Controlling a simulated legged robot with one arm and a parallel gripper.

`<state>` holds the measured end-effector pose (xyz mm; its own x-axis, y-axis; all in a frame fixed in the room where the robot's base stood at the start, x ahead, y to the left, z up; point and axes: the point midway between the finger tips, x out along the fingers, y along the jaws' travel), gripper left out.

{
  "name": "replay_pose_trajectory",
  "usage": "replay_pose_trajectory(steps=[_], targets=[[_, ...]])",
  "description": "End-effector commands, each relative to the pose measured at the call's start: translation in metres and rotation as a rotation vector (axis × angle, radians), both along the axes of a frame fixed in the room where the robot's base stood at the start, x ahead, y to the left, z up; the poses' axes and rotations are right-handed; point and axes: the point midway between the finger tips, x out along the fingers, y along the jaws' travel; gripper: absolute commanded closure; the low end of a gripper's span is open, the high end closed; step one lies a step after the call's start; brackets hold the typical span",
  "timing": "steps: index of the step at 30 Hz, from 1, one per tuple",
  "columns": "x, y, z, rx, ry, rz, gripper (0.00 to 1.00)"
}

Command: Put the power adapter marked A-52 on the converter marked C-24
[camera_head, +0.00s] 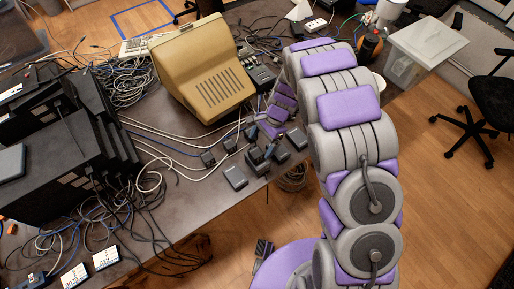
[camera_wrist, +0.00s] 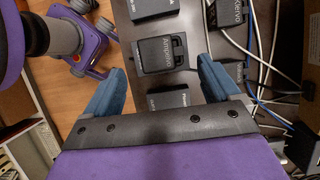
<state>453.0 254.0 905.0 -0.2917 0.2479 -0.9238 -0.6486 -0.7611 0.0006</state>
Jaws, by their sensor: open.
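Several black power adapters lie near the table edge, among them one at the front (camera_head: 235,177). No A-52 mark is readable. In the wrist view, one black adapter (camera_wrist: 163,55) lies between and a little beyond the fingertips of my gripper (camera_wrist: 160,76). Its printed lettering does not show a clear A-52. My gripper is open, with its blue fingers apart and nothing held. In the head view my gripper (camera_head: 261,150) is low among the adapters, partly hidden by my arm. I cannot identify the converter C-24; white labelled boxes (camera_head: 105,257) stand at the lower left, their text unreadable.
More adapters lie close by, above (camera_wrist: 153,8) and below (camera_wrist: 168,97) the middle one. A beige monitor (camera_head: 205,72) stands behind. Black computer units (camera_head: 60,165) and tangled cables (camera_head: 130,80) fill the left. The table (camera_head: 205,205) is bare near its front edge.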

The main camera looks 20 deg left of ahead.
Motion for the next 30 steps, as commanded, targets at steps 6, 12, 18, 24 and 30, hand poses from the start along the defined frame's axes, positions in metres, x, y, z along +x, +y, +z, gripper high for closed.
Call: replay_pose_trajectory(steps=[6,12,18,24,30], targets=[[0.014,-0.009,0.039,0.001,-0.003,-0.002,0.11],[0.018,-0.012,0.056,-0.002,0.0,0.001,0.11],[0.019,-0.013,0.059,-0.003,0.001,0.001,0.11],[0.018,-0.02,0.067,-0.003,-0.008,0.007,0.11],[0.004,-0.059,0.112,-0.017,-0.054,0.069,0.11]])
